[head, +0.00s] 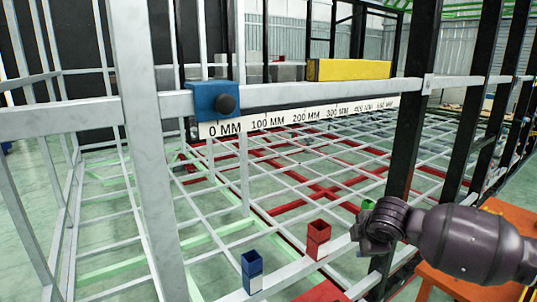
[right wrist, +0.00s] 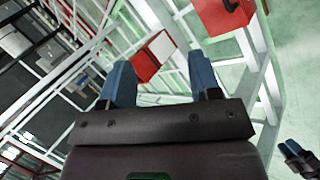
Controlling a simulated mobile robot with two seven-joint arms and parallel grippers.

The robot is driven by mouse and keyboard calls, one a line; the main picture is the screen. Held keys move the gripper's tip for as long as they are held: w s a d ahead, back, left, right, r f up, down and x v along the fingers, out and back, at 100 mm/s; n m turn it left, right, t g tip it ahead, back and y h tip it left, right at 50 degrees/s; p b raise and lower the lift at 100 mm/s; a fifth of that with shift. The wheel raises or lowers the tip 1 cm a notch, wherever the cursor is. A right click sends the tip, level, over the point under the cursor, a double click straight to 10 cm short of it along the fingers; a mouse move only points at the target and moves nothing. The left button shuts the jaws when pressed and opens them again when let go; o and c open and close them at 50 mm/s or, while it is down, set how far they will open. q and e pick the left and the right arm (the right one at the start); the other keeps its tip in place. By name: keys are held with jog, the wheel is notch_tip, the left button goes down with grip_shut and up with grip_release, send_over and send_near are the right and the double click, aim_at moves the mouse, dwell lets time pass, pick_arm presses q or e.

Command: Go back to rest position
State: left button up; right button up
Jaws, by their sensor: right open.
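In the head view my right arm comes in from the right, and its wrist end is above the lower white rail beside the black post. Its fingers are hidden there. In the right wrist view my right gripper (right wrist: 161,75) has its two blue fingers wide apart with nothing between them. A dark gripper with blue tips (right wrist: 294,150), seemingly my left one, shows at the lower right edge of that view. It is too small to tell whether it is open. My left gripper is not in the head view.
White and black frame bars surround the arm. A blue slider (head: 213,100) with a black knob sits on the millimetre scale (head: 300,116). Blue (head: 252,265) and red (head: 318,233) square tubes stand on the lower rail. A yellow box (head: 350,70) is behind; an orange stand (head: 450,285) is lower right.

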jog(key=s+d+f+m+y, duration=0.1)
jog(key=s+d+f, duration=0.2)
jog(key=f, duration=0.2)
jog(key=s+d+f+m, duration=0.2)
jog(key=s+d+f, duration=0.1)
jog(key=f, duration=0.2)
jog(key=s+d+f+m+t+h, duration=0.1)
jog(key=s+d+f+m, duration=0.15)
jog(key=s+d, duration=0.5)
jog(key=s+d+f+m+t, duration=0.1)
jog(key=s+d+f, duration=0.35)
jog(key=s, duration=0.65)
jog(key=s+d+f+m+t+h, duration=0.1)
jog(key=s+d+f, duration=0.2)
jog(key=s+d, duration=0.5)
jog(key=a+f+m, duration=0.2)
jog(key=a+m, duration=0.2)
jog(key=a, duration=0.7)
jog(key=a+f+m+t, duration=0.1)
jog(key=a+f+m, duration=0.2)
jog(key=a, duration=0.7)
jog(key=shift+s+a+m+y, duration=0.2)
jog(key=shift+a+m+y, duration=0.15)
jog(key=shift+m, duration=0.8)
